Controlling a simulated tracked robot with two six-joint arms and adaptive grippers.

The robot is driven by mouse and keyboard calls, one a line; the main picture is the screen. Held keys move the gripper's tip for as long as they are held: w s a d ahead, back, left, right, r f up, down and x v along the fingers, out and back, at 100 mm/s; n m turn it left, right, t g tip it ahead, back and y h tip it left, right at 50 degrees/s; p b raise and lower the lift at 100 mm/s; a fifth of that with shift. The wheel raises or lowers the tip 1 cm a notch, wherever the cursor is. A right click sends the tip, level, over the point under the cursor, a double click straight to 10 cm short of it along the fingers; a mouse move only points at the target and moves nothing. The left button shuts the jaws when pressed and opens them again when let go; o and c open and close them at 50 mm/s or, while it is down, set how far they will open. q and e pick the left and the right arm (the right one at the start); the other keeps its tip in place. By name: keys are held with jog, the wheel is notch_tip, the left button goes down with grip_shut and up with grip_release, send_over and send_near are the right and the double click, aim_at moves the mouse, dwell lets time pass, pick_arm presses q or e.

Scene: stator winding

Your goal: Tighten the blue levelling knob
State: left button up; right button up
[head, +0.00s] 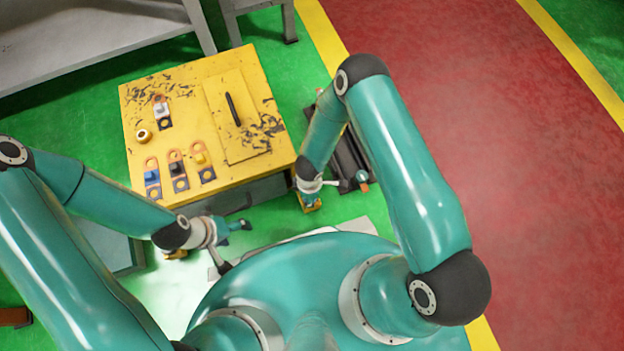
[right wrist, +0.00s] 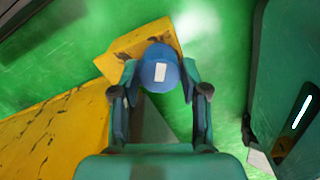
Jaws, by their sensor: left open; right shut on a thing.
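The blue levelling knob (right wrist: 161,72) has a white rectangle on its top. In the right wrist view it sits over a worn yellow bracket (right wrist: 125,52). My right gripper (right wrist: 161,88) has one finger on each side of the knob and is shut on it. In the head view my right gripper (head: 310,192) is low beside the right front corner of the yellow bench (head: 225,95), and it largely hides the knob. My left gripper (head: 240,226) is open and empty, in front of the bench.
A dark rail-like unit (head: 352,160) stands right of the bench. Green floor shows around it.

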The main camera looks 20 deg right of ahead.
jog(key=m, duration=0.1)
jog(key=m+p, duration=0.1)
jog(key=m, duration=0.1)
jog(key=shift+w+a+r+m, duration=0.15)
jog(key=shift+m, duration=0.15)
jog(key=m, duration=0.4)
jog(key=shift+m, duration=0.3)
jog(key=m, duration=0.4)
jog(key=shift+w+m+p, duration=0.1)
jog(key=shift+m+p, duration=0.2)
jog(key=shift+p, duration=0.1)
jog(key=m, duration=0.3)
jog(key=shift+m, duration=0.3)
jog(key=m, duration=0.4)
jog(key=shift+m+p, duration=0.3)
jog(key=m, duration=0.4)
jog(key=m+p, duration=0.1)
jog(key=m, duration=0.4)
jog(key=shift+m, duration=1.7)
